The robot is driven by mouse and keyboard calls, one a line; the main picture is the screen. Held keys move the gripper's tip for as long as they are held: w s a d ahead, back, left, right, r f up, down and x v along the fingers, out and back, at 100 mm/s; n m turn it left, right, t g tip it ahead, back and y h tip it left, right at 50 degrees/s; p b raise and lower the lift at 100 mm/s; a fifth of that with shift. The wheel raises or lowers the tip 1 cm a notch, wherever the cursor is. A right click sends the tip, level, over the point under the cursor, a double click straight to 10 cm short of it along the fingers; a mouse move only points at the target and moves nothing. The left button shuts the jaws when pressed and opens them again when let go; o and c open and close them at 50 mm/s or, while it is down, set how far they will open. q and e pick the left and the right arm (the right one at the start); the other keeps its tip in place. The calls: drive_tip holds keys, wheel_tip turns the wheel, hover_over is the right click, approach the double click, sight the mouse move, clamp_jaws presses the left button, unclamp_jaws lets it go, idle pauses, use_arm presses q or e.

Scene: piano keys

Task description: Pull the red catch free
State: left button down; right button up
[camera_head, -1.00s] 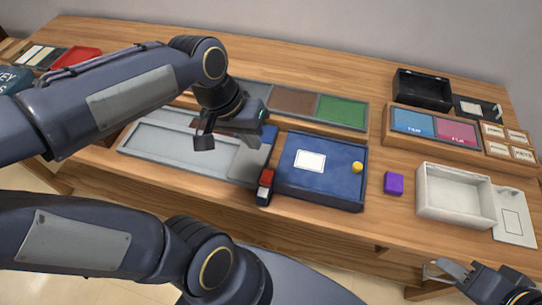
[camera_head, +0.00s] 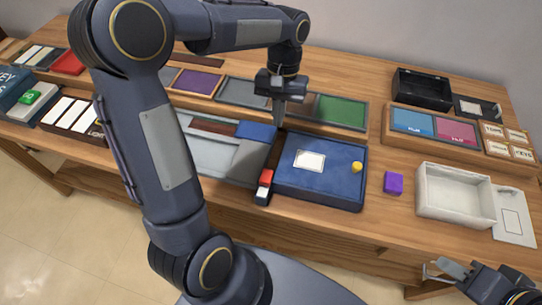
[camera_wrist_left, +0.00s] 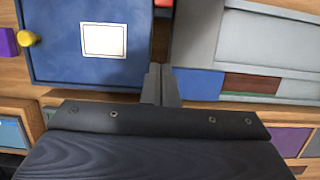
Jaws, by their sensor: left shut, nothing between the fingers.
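The red catch (camera_head: 265,175) is a small red block with a white part below it. It sits at the near end of a dark narrow strip (camera_head: 271,156), between a grey panel and a blue box (camera_head: 321,187). Its red edge shows at the top of the left wrist view (camera_wrist_left: 163,3). My left gripper (camera_head: 278,122) is shut and empty, pointing down near the far end of the strip, apart from the catch. Its closed fingertips also show in the left wrist view (camera_wrist_left: 160,70). My right gripper (camera_head: 440,271) appears open and empty at the lower right.
The blue box has a white label (camera_head: 310,161) and a yellow knob (camera_head: 356,167). A purple cube (camera_head: 393,183) and a white open box (camera_head: 456,195) stand to its right. A rack with a green panel (camera_head: 342,111) lies behind. My left arm hides part of the grey panel.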

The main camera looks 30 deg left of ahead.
sight(266, 176)
use_arm(q)
drive_tip(key=x, duration=1)
drive_tip(key=s, duration=0.3)
drive_tip(key=shift+s+d+r+p, duration=0.15)
drive_tip(key=shift+d+r+p, duration=0.15)
drive_tip(key=shift+d+p, duration=0.1)
drive_tip(key=shift+s+f, duration=0.1)
drive_tip(key=shift+s, duration=0.15)
use_arm(e)
drive_tip(key=shift+r, duration=0.35)
use_arm(q)
drive_tip(key=shift+d, duration=0.1)
